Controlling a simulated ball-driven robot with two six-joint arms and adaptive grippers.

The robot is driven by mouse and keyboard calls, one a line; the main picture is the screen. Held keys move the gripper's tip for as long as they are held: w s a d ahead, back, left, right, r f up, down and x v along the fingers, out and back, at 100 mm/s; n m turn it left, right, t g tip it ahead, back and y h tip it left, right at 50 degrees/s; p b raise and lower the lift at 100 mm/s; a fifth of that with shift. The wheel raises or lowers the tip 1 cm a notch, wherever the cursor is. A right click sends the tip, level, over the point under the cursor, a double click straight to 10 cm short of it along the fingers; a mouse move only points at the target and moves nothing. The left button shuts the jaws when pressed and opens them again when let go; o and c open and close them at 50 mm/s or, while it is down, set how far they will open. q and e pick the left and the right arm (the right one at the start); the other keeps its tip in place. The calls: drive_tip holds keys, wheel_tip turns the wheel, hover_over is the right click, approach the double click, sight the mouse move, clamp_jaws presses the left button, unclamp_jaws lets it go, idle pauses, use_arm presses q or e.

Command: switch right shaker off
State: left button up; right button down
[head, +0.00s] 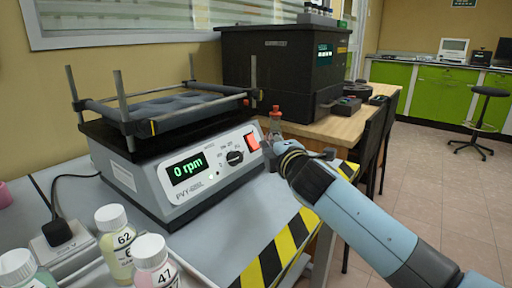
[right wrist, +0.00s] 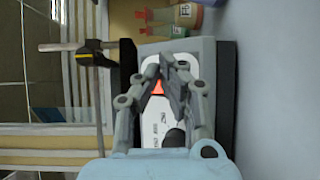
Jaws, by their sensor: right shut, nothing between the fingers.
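The shaker (head: 170,170) is a grey box with a black platform and posts. Its green display (head: 187,168) reads 0 rpm, with a black dial (head: 235,157) to the right. The red rocker switch (head: 252,142) is at the panel's right end. My right gripper (head: 268,150) is shut and empty, just right of the switch. In the right wrist view its fingers (right wrist: 168,72) are beside the switch (right wrist: 158,87) and partly cover the panel. I cannot tell whether they touch it. The switch's rocker position is unclear. My left gripper is not in view.
Bottles (head: 116,243) with white caps and a power plug (head: 62,238) are at front left. An orange-topped flask (head: 275,120) stands behind my right gripper. A large black instrument (head: 285,70) is on the wooden table behind. Yellow-black tape (head: 272,262) marks the bench edge.

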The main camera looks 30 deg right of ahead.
idle(0.4)
drive_tip(key=shift+w+a+f, duration=0.15)
drive_tip(key=shift+w+f, duration=0.05)
drive_tip(key=shift+w, duration=0.15)
drive_tip(key=shift+w+f+b, duration=0.2)
drive_tip(key=shift+b, duration=0.1)
idle(0.6)
drive_tip(key=shift+s+r, duration=0.1)
drive_tip(key=shift+s+r+p, duration=0.35)
drive_tip(key=shift+s+p, duration=0.1)
drive_tip(key=shift+p, duration=0.05)
drive_tip(key=shift+d, duration=0.2)
drive_tip(key=s+r+p, duration=0.1)
drive_tip(key=s+d+r, duration=0.1)
drive_tip(key=s+p, duration=0.1)
drive_tip(key=shift+s+d+r+p, duration=0.25)
drive_tip(key=shift+s+r+p, duration=0.1)
drive_tip(key=shift+s+r, duration=0.05)
